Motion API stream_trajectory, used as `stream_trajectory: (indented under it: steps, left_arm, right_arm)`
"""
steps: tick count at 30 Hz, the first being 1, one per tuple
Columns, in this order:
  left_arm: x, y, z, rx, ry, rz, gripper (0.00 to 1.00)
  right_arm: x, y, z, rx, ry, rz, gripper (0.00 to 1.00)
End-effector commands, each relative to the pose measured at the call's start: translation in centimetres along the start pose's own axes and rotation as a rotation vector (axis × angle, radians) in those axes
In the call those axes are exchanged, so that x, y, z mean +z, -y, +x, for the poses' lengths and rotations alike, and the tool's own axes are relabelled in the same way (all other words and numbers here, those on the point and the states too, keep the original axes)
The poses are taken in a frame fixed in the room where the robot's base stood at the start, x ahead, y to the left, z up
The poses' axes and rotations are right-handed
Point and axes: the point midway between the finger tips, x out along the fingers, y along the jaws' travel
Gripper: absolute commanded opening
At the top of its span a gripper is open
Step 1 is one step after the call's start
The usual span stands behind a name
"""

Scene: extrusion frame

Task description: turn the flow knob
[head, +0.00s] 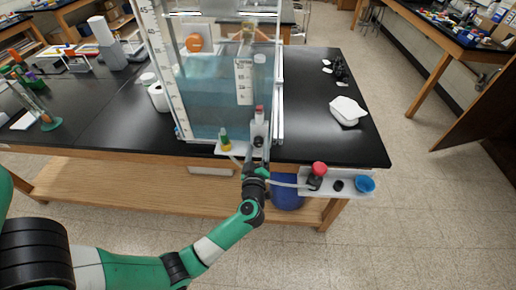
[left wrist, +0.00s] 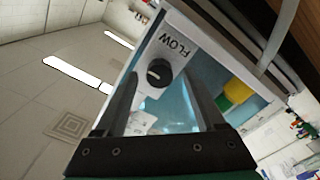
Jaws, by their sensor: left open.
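The flow knob (left wrist: 158,72) is a round black knob on a white panel marked FLOW (left wrist: 176,46) in the left wrist view. My left gripper (left wrist: 164,80) is open, with one dark finger on each side of the view, and the knob shows between them. I cannot tell whether the fingertips touch it. In the head view my left gripper (head: 258,150) is at the front of the water tank (head: 205,100), by the white ledge at the table's front edge. The flow knob cannot be made out there.
A yellow and green fitting (head: 226,143) stands on the ledge left of my gripper. A white crumpled cloth (head: 347,110) lies on the black tabletop (head: 310,140).

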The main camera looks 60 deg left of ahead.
Motion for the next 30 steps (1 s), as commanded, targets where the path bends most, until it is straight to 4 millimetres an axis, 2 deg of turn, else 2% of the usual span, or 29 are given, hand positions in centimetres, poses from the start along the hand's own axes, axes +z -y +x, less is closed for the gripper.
stream_trajectory:
  steps: [3, 11, 23, 30]
  left_arm:
    - [-0.01, 0.05, 0.97, -0.001, -0.001, -0.001, 0.71]
    - [-0.04, -0.02, 1.1, 0.001, 0.001, 0.0, 0.71]
    - [-0.04, -0.02, 1.07, 0.001, 0.0, 0.0, 0.0]
    - [-0.07, -0.04, 1.06, 0.0, 0.0, -0.006, 0.0]
  right_arm:
    - [0.23, 0.0, -0.25, 0.0, 0.0, 0.0, 0.5]
    - [0.19, 0.0, -0.21, 0.0, 0.0, 0.0, 0.5]
    - [0.19, 0.0, -0.22, 0.0, 0.0, 0.0, 0.5]
    - [0.14, 0.0, -0.16, 0.0, 0.0, 0.0, 0.5]
